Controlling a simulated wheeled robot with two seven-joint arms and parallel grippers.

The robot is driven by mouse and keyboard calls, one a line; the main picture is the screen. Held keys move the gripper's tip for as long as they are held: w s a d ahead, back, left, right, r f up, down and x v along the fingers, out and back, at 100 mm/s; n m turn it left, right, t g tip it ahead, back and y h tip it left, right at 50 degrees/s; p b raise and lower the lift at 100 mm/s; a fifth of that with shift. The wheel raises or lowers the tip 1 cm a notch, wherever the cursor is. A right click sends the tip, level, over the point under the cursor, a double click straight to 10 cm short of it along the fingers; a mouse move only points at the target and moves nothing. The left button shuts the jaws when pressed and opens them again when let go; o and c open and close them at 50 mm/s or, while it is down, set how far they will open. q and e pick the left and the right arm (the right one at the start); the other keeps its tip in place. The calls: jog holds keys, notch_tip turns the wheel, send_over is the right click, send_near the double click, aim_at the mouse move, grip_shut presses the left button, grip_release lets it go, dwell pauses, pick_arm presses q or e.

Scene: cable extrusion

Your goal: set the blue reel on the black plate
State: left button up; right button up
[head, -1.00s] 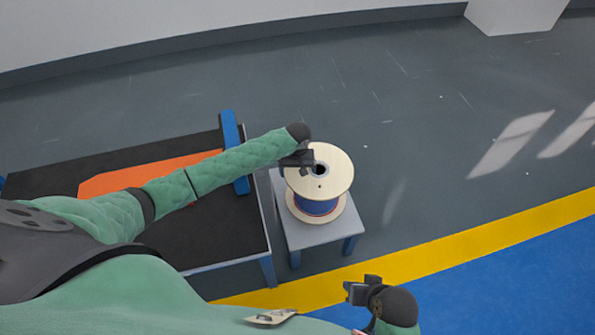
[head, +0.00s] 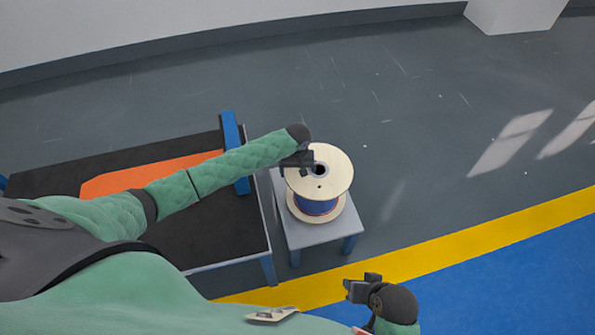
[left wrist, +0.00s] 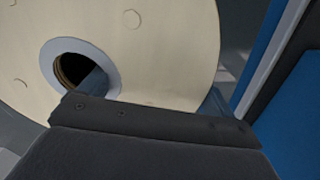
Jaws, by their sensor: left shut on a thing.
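The blue reel (head: 318,206) has cream flanges and blue winding, and stands upright on a small grey stool (head: 308,238). My left gripper (head: 303,160) is at the left part of its top flange, beside the centre hole, and is shut on the reel. In the left wrist view the flange (left wrist: 165,50) and its hole fill much of the picture; the fingertips are partly hidden by the gripper's body. The black plate (head: 220,225) is the dark top of the low table at left. My right gripper (head: 357,287) is empty, low in the picture; its jaw gap is unclear.
An orange sheet (head: 115,183) lies on the black top, partly under my left arm. A blue bar (head: 230,130) stands across the table's right part, between the orange sheet and the stool. Grey floor is open behind and right of the stool.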

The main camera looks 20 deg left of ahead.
pick_arm(q)
jog(key=shift+f, duration=0.55)
dwell(0.4)
jog(key=o, duration=1.6)
